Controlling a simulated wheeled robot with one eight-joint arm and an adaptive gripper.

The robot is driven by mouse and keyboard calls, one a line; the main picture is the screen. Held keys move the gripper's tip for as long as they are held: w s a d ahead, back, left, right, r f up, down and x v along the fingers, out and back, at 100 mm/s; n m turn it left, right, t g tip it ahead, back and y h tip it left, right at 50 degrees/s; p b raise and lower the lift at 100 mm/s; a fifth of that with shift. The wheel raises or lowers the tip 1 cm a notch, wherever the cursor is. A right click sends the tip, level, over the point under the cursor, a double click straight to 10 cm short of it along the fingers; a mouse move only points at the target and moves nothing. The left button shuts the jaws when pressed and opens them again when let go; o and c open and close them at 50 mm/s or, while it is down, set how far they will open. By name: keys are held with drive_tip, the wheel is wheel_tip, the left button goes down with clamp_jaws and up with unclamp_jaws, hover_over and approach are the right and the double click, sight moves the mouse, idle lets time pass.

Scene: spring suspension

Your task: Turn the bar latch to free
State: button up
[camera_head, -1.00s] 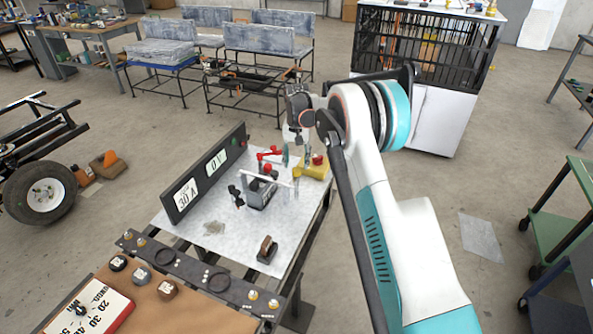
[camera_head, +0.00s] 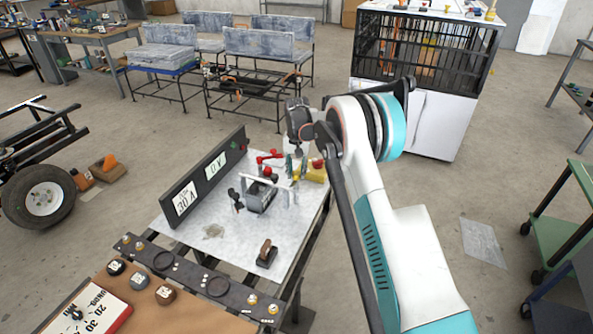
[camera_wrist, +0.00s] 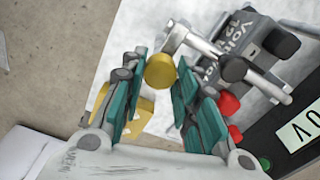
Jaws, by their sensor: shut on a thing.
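A silver bar (camera_wrist: 178,36) with a crosspiece, which looks like the bar latch, shows in the wrist view beside a grey unit (camera_wrist: 248,40) with lettering. A round yellow end (camera_wrist: 161,71) lies below the bar, between the tips of my gripper. My gripper (camera_wrist: 158,85) has two teal-padded fingers closed around this yellow part. How the yellow part joins the bar is not clear. In the head view, the grey unit (camera_head: 258,197) stands on the bench, and my gripper (camera_head: 298,170) reaches down behind it, small and partly hidden.
A yellow block (camera_head: 314,176) and red parts (camera_head: 268,158) sit close to my gripper. A long black panel with displays (camera_head: 205,178) stands along the bench's left side. A brown-handled block (camera_head: 266,252) is at the front.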

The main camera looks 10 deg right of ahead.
drive_tip(key=shift+n, duration=0.3)
drive_tip(key=n+p, duration=0.1)
drive_tip(key=n, duration=0.7)
drive_tip(key=shift+p, duration=0.35)
drive_tip(key=n, duration=0.4)
drive_tip(key=shift+n, duration=0.3)
drive_tip(key=shift+n+p, duration=0.4)
drive_tip(key=shift+n, duration=1.9)
drive_tip(key=o, duration=1.1)
drive_tip(key=shift+c, duration=0.2)
